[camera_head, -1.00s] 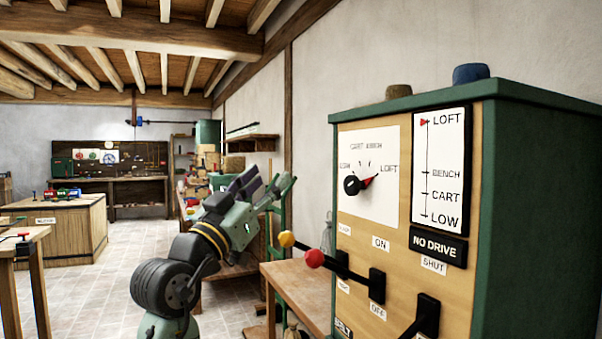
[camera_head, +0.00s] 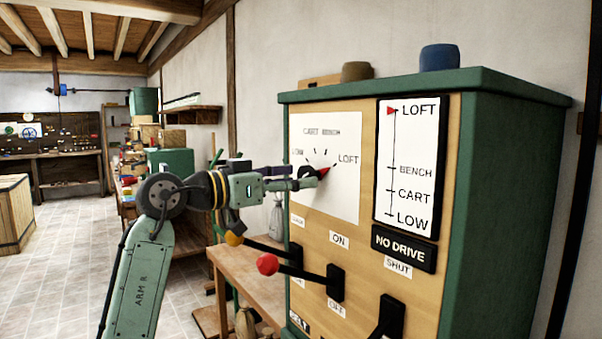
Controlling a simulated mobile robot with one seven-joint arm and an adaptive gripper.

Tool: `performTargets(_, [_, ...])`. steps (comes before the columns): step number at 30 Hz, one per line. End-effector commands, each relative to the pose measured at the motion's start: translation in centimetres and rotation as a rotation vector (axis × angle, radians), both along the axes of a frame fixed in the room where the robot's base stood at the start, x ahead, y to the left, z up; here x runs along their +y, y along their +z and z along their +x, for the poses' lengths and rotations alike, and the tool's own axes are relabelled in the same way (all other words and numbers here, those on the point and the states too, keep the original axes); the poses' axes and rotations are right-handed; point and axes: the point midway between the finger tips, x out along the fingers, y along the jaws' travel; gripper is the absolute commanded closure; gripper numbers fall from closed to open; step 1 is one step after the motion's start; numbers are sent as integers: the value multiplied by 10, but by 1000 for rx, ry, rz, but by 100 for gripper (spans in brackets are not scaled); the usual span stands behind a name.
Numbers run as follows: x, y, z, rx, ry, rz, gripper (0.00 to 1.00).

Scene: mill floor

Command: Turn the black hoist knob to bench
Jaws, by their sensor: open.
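The black hoist knob (camera_head: 307,171) sits on a white dial plate (camera_head: 343,196) on the front of the control cabinet. Its red pointer (camera_head: 323,170) points up and right, toward the LOFT label. The marks LOW, CART, BENCH and LOFT run round the dial from left to right. My gripper (camera_head: 299,177) is open at the knob, with its fingers reaching in from the left. The fingers hide part of the knob, and I cannot tell whether they touch it.
The height scale (camera_head: 408,170) has its red marker at LOFT. A NO DRIVE sign (camera_head: 403,248) is below it. A wooden bench (camera_head: 245,275) stands left of the cabinet.

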Motion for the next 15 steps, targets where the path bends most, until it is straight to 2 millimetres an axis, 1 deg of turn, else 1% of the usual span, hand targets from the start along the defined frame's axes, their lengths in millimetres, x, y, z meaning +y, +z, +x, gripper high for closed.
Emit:
performTargets(3, [-11,1,8,1,0,1,42])
performTargets(6, [-16,1,12,-1,2,1,42])
performTargets(15, [-18,0,14,-1,2,0,42])
